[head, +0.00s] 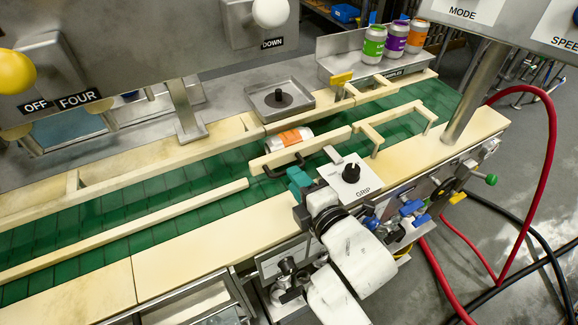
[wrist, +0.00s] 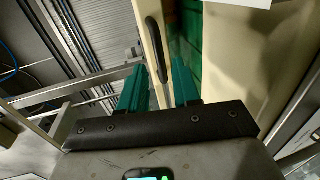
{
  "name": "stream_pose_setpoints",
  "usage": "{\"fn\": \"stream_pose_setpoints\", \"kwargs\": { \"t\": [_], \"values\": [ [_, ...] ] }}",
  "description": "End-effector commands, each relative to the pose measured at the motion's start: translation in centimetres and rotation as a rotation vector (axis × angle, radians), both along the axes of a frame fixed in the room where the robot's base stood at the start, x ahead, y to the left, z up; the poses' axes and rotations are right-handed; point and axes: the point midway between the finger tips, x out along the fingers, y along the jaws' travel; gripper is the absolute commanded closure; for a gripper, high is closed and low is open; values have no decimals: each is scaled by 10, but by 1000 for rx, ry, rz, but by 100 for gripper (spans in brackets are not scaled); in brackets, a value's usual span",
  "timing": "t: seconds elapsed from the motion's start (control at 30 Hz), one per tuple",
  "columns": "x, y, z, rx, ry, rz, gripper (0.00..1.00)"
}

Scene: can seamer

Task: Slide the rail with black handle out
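The cream rail (head: 300,149) with the black handle lies along the near side of the green belt in the head view. Its dark handle (head: 280,170) shows beside my gripper's tip. In the wrist view the black handle (wrist: 154,36) is a long bar on the cream rail (wrist: 142,14), just beyond the fingertips. My gripper (head: 297,178) has teal fingers, spread apart with nothing held between them in the wrist view (wrist: 159,70). In the head view part of the handle is hidden by the fingers.
An orange-labelled can (head: 290,137) lies behind the rail. A white GRIP box with a black knob (head: 351,173) stands right of my gripper. Another long cream rail (head: 130,228) runs along the belt (head: 60,222) at left. Several upright cans stand at the back.

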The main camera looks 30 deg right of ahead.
Motion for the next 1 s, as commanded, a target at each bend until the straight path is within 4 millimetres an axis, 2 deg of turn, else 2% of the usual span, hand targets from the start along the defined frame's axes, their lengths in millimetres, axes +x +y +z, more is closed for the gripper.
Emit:
{"fn": "stream_pose_setpoints", "kwargs": {
  "t": [0.1, 0.3, 0.7, 1.0],
  "values": [
    [21, -1, -3, 2, 0, -1, 68],
    [43, 0, -9, 1, 1, -1, 68],
    [49, 0, -12, 2, 2, 0, 68],
    [49, 0, -12, 2, 2, 0, 97]
  ]
}}
